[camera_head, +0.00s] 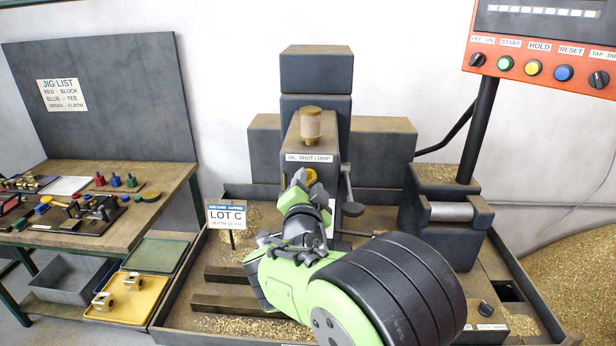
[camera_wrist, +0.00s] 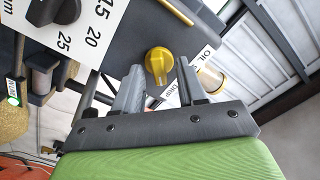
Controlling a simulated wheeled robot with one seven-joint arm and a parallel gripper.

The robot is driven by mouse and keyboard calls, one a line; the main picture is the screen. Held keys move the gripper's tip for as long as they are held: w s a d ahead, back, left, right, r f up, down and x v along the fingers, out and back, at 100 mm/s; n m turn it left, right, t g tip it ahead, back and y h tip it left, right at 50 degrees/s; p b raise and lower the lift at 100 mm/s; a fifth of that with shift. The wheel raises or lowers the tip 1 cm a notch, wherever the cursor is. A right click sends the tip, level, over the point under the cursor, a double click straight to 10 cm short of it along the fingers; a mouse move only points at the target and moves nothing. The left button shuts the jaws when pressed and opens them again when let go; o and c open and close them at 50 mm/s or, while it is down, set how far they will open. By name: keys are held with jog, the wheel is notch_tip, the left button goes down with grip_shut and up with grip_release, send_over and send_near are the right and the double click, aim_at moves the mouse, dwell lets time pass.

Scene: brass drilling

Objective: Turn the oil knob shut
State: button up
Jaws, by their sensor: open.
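The oil knob (camera_wrist: 159,61) is a small yellow knob on the dark machine head, below the white "OIL SHUT / DRIP" label (camera_head: 309,158). In the head view a bit of the knob (camera_head: 311,176) shows just past my gripper (camera_head: 299,182). In the wrist view my gripper (camera_wrist: 160,73) is open, one fingertip on each side of the knob. I cannot tell if either finger touches it. The knob's ridge points roughly down the wrist picture. A brass-topped oil cup (camera_head: 311,124) stands above the label.
A white dial plate with a dark knob (camera_wrist: 52,10) is near the knob. A "LOT C" sign (camera_head: 227,216) stands left of my arm. The control panel (camera_head: 545,50) hangs at right. A bench with jigs (camera_head: 100,234) stands left.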

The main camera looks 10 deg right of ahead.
grip_shut()
jog(key=shift+f, duration=0.1)
jog(key=shift+n+b, duration=0.3)
jog(key=shift+b, duration=0.15)
jog(key=n+b, duration=0.3)
jog(key=shift+f+n, duration=0.1)
jog(key=shift+n, duration=0.2)
jog(key=n+b, duration=0.2)
jog(key=n, duration=0.2)
jog(key=shift+a+n+b, duration=0.1)
jog(key=shift+n+b, duration=0.2)
jog(key=n+b, duration=0.1)
jog(key=n, duration=0.8)
